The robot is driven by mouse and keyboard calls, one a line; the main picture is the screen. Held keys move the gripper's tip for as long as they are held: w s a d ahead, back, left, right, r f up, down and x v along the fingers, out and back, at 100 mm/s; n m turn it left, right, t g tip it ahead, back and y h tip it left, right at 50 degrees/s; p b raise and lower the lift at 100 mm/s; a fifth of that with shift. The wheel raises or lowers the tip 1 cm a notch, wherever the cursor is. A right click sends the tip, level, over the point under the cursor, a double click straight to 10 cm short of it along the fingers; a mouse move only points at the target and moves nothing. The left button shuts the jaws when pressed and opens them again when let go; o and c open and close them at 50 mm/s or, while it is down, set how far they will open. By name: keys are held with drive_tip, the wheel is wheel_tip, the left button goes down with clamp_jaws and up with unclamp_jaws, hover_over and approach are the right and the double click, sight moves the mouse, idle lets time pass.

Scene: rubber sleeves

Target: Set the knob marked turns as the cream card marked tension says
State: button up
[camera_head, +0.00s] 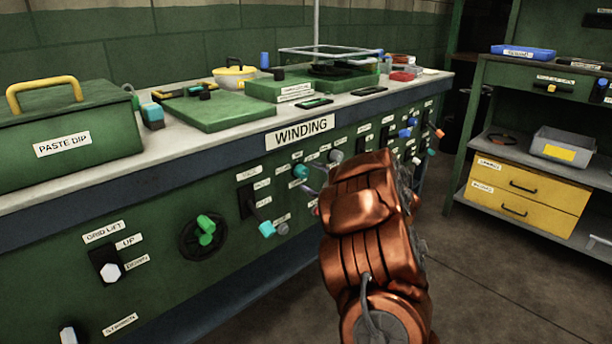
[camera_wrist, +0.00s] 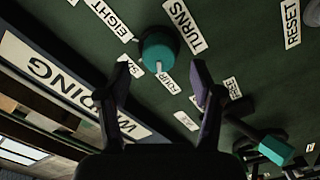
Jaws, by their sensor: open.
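The teal knob (camera_wrist: 158,50) sits on the green panel in the wrist view, beside a plate marked TURNS (camera_wrist: 184,25). Small setting labels surround it, and one reads EIGHT (camera_wrist: 108,18); the others are hard to read. The knob also shows in the head view (camera_head: 300,171), left of my arm. My gripper (camera_wrist: 162,80) is open, its two fingers apart on either side of the knob's lower side, with nothing between them gripped. No cream card marked tension can be made out in either view.
A teal-tipped lever (camera_head: 266,228) sticks out below left of the knob, and a green handwheel (camera_head: 205,232) is farther left. A WINDING sign (camera_head: 301,131) is above. More switches line the panel to the right. The floor right of my arm is clear.

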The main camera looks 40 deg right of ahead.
drive_tip(key=s, duration=0.9)
drive_tip(key=shift+a, duration=0.15)
drive_tip(key=shift+r, duration=0.1)
idle(0.4)
drive_tip(key=w+a+r+m+g+h+p, duration=0.15)
drive_tip(key=r+m+g+h+p, duration=0.25)
drive_tip(key=r+p, duration=0.6)
drive_tip(key=w+a+r+m+g+h+p, duration=0.15)
drive_tip(key=r+m+g+h+p, duration=0.3)
drive_tip(key=r+p, duration=0.6)
drive_tip(key=s+a+r+g+y+p, duration=0.3)
drive_tip(key=s+a+p, duration=0.2)
drive_tip(key=s+a, duration=0.4)
drive_tip(key=s+a+r+m+g+y+p, duration=0.1)
drive_tip(key=s+a+r+g+y+p, duration=0.2)
drive_tip(key=a, duration=1.5)
drive_tip(key=s+a+r+m+g+y+p, duration=0.1)
drive_tip(key=s+a+r+g+y+p, duration=0.2)
drive_tip(key=s+a, duration=1)
drive_tip(key=s+r+g+p, duration=0.2)
drive_tip(key=s+p, duration=0.2)
drive_tip(key=p, duration=0.1)
drive_tip(key=shift+s+a+p, duration=0.15)
drive_tip(key=shift+p, duration=0.15)
